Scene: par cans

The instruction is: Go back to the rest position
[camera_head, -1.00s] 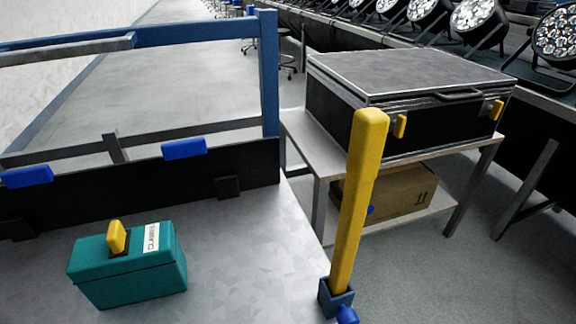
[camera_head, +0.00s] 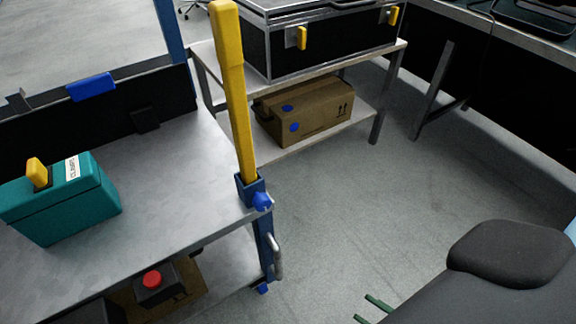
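My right arm comes in at the lower right. The green fingertips of my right gripper (camera_head: 370,310) show at the bottom edge, to the right of the steel cart (camera_head: 165,165). They are apart with bare floor between them, and nothing is held. The rest of the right gripper is hidden behind my arm or below the frame. My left gripper is out of view.
A teal box (camera_head: 85,208) with a yellow handle sits on the cart. A yellow post (camera_head: 237,100) stands at its corner. A black case (camera_head: 335,42) is on a table, with a cardboard box (camera_head: 315,112) on the lower shelf. Open floor lies between.

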